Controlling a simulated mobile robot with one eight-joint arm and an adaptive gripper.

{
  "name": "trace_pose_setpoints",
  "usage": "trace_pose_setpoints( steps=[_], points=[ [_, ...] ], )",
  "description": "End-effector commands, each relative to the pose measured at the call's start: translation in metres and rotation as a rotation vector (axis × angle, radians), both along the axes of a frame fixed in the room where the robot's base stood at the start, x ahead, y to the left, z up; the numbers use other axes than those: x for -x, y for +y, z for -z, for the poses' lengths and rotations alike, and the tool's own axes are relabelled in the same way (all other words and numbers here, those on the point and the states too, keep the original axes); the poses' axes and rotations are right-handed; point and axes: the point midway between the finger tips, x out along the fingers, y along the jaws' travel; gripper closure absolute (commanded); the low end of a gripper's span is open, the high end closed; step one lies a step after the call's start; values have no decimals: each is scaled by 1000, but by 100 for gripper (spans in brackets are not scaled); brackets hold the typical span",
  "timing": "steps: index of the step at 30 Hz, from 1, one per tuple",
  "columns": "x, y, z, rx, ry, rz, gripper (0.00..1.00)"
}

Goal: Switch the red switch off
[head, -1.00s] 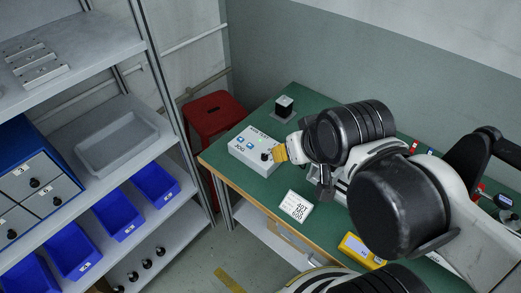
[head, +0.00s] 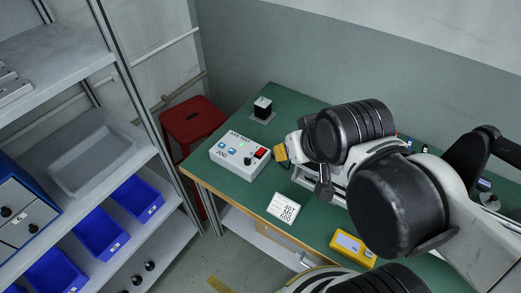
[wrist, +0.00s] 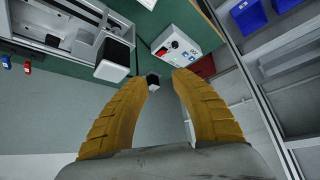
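I cannot tell which way the switch is set.
A black block (head: 263,105) stands behind the box. A white card (head: 285,208) and a yellow device (head: 353,247) lie toward the table's front. A red stool (head: 192,122) stands left of the table. Shelving with blue bins (head: 137,200) fills the left side.

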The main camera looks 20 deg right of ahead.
Motion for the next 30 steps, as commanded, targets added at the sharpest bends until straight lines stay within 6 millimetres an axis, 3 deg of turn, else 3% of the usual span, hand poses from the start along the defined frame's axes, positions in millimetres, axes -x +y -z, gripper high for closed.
trace_pose_setpoints(
  steps=[1,3,8,17,23,30],
  points=[
    [-1,0,-1,-2,2,2,88],
    [-4,0,-2,-7,9,11,100],
    [-22,0,-10,-40,52,71,100],
    [-82,-2,-11,-125,184,279,100],
    [-124,-3,4,-164,266,434,100],
    [-173,-3,40,-195,353,629,100]
  ],
)
